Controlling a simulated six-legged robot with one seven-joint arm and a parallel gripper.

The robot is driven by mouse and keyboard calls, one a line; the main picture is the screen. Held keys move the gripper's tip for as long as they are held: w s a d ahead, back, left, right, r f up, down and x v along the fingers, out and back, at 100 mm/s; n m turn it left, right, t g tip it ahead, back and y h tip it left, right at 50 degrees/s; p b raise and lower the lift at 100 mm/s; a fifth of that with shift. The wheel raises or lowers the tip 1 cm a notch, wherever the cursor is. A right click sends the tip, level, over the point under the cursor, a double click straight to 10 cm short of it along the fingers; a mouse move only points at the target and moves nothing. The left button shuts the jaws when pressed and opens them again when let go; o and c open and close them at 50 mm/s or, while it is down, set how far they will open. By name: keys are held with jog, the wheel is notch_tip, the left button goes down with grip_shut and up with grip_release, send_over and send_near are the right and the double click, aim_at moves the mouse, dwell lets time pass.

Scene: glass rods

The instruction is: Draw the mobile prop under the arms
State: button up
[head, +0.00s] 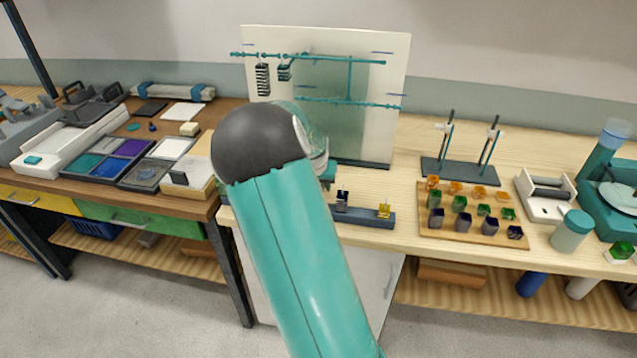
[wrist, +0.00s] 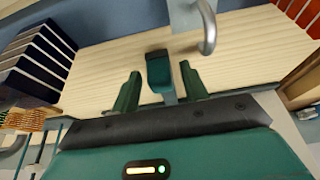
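A white upright panel (head: 392,60) stands at the back of the bench in the head view. Two long teal arms (head: 345,60) run across it, and a thin teal upright (head: 350,82) lies between them. Dark striped pieces (head: 263,79) hang at its left. I cannot tell which piece is the mobile prop. My gripper (wrist: 160,68) shows in the wrist view with its two teal fingers apart. A dark teal block (wrist: 158,76) on a short stem appears between them, with gaps on both sides. In the head view my arm hides the gripper and the panel's lower left.
A dark blue rail (head: 365,216) with small blocks lies at the bench's front edge. To its right are a wooden board (head: 430,250) of coloured cubes and a stand with two rods (head: 460,172). Trays (head: 105,160) crowd the left table. Wrist view: a curved metal handle (wrist: 207,28).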

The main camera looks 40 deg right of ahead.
jog(key=shift+w+d+f, duration=0.1)
jog(key=shift+w+d, duration=0.05)
jog(key=shift+d, duration=0.05)
jog(key=shift+r, duration=0.2)
jog(key=v, duration=1.3)
jog(key=shift+a+r, duration=0.15)
jog(key=shift+a, duration=0.05)
